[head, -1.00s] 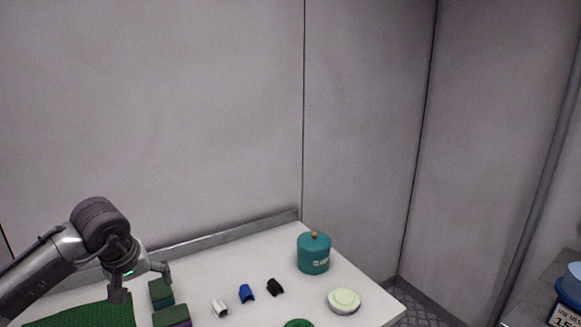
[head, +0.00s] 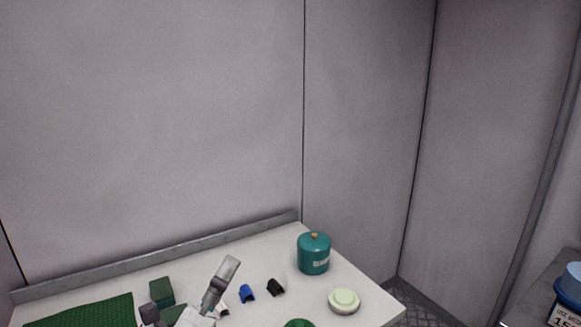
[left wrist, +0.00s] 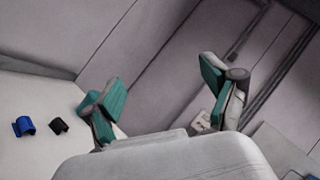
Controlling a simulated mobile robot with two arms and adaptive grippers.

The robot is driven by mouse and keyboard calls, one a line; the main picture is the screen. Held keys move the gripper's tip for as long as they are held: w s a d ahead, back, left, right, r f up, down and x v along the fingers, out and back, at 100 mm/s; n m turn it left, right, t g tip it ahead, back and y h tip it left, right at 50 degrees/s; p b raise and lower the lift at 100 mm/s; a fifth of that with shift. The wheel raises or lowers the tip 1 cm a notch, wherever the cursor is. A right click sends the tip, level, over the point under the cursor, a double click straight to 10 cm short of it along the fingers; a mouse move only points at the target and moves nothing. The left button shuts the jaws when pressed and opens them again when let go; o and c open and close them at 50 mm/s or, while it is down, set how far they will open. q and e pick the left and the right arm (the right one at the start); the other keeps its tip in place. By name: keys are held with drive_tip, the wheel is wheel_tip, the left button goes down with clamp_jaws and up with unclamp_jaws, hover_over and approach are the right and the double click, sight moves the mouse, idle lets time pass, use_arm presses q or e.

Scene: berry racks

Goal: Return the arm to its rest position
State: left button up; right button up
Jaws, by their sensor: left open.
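My left gripper (head: 190,287) shows at the bottom of the head view, with its fingers spread apart and nothing between them. In the left wrist view, the left gripper (left wrist: 163,82) shows two teal-padded fingers wide apart with only wall behind them. Its arm is mostly cut off by the bottom edge of the head view. My right gripper is not in view.
The white table (head: 262,260) holds a green mat (head: 95,313), a dark green block (head: 161,291), small blue (head: 247,291) and black (head: 275,287) clips, a teal canister (head: 313,255) and a pale green round dish (head: 344,300). A wall stands behind.

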use_arm(q)
drive_tip(key=s+a+f+n+g+y, duration=0.25)
drive_tip(key=a+f+n+y, duration=0.25)
drive_tip(key=f+n, duration=0.35)
drive_tip(key=s+a+f+n+g+y, duration=0.25)
drive_tip(key=a+f+n+y, duration=0.3)
drive_tip(key=f+n, duration=0.3)
drive_tip(key=s+f+n+g, duration=0.5)
drive_tip(key=s+f+g, duration=0.15)
drive_tip(key=s, duration=0.35)
drive_tip(key=s+f+n+g, duration=0.5)
drive_tip(key=s+f, duration=0.3)
drive_tip(key=s, duration=0.2)
drive_tip(key=s+f+g+h+b, duration=0.1)
drive_tip(key=s+f+g+b, duration=0.15)
drive_tip(key=f, duration=2.85)
drive_tip(key=s+a+f+b, duration=0.1)
drive_tip(key=s+a+f, duration=0.1)
drive_tip(key=s+f, duration=1.3)
drive_tip(key=shift+s+f+m+g, duration=0.15)
drive_tip(key=shift+s+m+g, duration=0.15)
drive_tip(key=shift+s, duration=0.45)
